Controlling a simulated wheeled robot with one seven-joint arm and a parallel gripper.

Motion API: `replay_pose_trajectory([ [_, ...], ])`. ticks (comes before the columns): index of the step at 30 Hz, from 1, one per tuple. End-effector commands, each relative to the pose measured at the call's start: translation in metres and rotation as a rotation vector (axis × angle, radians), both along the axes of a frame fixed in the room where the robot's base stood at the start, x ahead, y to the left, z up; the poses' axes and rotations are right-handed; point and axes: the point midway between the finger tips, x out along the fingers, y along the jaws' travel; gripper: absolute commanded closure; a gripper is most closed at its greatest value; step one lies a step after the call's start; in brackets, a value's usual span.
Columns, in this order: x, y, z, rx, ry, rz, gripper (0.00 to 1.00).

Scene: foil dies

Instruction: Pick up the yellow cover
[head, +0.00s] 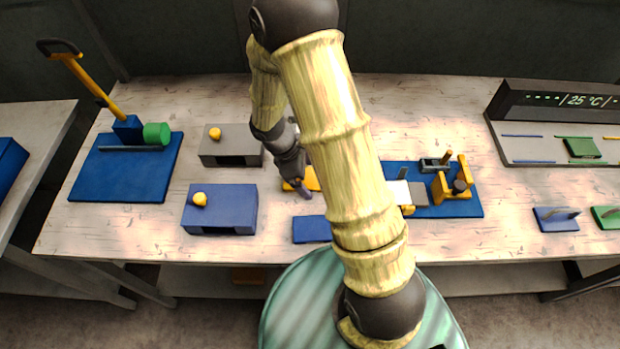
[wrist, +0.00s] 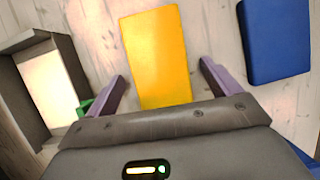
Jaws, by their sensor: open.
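The yellow cover (wrist: 155,55) is a flat rectangular plate lying on the pale wooden table. In the wrist view it lies ahead of and partly between the fingers of my gripper (wrist: 160,85), which are open and apart from its sides. In the head view my gripper (head: 295,188) is over the table's middle, and only part of the yellow cover (head: 312,178) shows; my arm hides the rest. I cannot tell the height of the fingers above the table.
A blue plate (wrist: 275,40) lies right of the cover; it also shows in the head view (head: 311,230). A grey box (head: 230,147) and a blue box (head: 219,210) with yellow knobs stand to the left. A blue board (head: 462,207) with a yellow device is to the right.

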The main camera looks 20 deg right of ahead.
Motion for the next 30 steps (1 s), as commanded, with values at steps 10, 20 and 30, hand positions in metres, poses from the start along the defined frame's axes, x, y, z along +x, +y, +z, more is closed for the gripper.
replay_pose_trajectory([
  [10, 0.000, 0.000, 0.000, 0.000, 0.000, 0.000, 0.42],
  [20, 0.000, 0.000, 0.001, 0.000, 0.000, 0.000, 0.61],
  [30, 0.002, 0.000, 0.036, 0.001, -0.006, -0.001, 0.61],
])
